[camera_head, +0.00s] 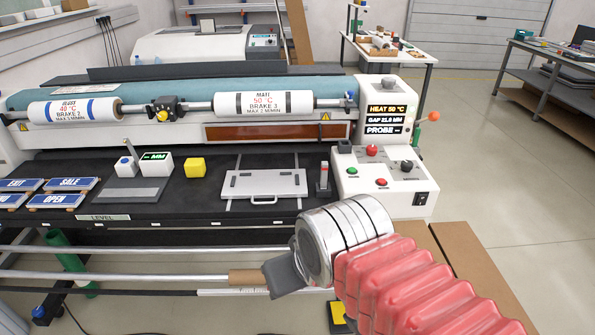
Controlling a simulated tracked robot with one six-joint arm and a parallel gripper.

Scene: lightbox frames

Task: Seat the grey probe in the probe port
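A small upright grey piece with red on it (324,178) stands at the right end of the black bed. It may be the grey probe, but it is too small to tell. The control box (350,196) stands just right of it. Its display (387,120) reads "PROBE --". I cannot pick out the probe port with certainty. My gripper (281,277) is a dark grey shape at the end of my arm, low in the picture, in front of the bed and below the grey piece, apart from it. Its fingers are seen edge-on, so their opening is hidden.
A white case (264,183), a yellow cube (195,168), a white gauge reading "MM" (156,164) and several blue signs (69,184) lie on the black bed (210,205). The control box carries knobs and buttons. Metal rails (130,277) run along the front.

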